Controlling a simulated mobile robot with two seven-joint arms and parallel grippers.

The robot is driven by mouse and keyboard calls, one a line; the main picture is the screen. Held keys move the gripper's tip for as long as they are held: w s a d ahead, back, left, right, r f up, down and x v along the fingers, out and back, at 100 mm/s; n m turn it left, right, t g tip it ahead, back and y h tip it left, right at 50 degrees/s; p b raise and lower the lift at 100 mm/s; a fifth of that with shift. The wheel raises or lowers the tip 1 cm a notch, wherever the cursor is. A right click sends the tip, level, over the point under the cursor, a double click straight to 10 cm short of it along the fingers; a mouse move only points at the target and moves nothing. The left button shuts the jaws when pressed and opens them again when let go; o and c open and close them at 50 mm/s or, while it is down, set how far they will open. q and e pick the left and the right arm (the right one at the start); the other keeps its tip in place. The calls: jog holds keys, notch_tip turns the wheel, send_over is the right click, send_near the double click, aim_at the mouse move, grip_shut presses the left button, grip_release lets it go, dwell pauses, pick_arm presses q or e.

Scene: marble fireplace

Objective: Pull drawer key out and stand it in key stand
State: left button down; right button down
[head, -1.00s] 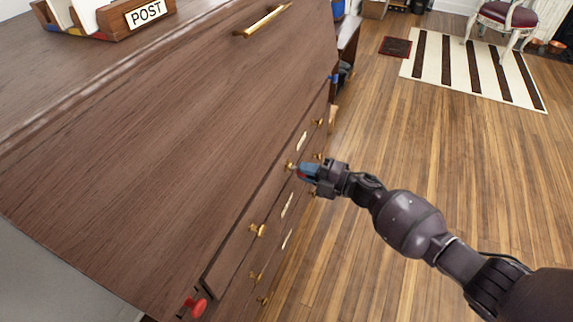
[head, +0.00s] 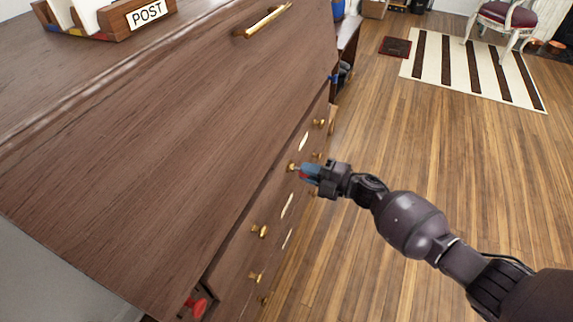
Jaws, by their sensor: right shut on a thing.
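My right gripper (head: 312,174) is shut at the middle of the top drawer front. A blue piece with a red patch shows at its fingertips and looks like the head of the drawer key (head: 307,171). The fingers hide most of it. A brass fitting (head: 292,167) on the drawer front (head: 233,258) lies just left of the fingertips, where the key meets the drawer. I cannot tell how deep the key sits. I cannot pick out a key stand. My left gripper is not in view.
A brass handle (head: 263,20) lies near the far edge. A red knob-like thing (head: 197,307) shows at the near corner.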

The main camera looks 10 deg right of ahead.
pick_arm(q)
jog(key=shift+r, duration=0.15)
pick_arm(e)
jog(key=shift+s+d+f, duration=0.15)
jog(key=shift+s+d, duration=0.2)
jog(key=shift+d, duration=0.25)
jog(key=shift+s+d, duration=0.1)
jog(key=shift+d, duration=0.1)
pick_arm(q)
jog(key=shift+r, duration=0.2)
pick_arm(e)
jog(key=shift+s+d, duration=0.3)
jog(key=shift+d, duration=0.1)
dwell(0.8)
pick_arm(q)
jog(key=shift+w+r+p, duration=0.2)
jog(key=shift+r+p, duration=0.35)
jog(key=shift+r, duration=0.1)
pick_arm(e)
jog(key=v, duration=0.6)
jog(key=shift+s+d, duration=0.25)
dwell(0.5)
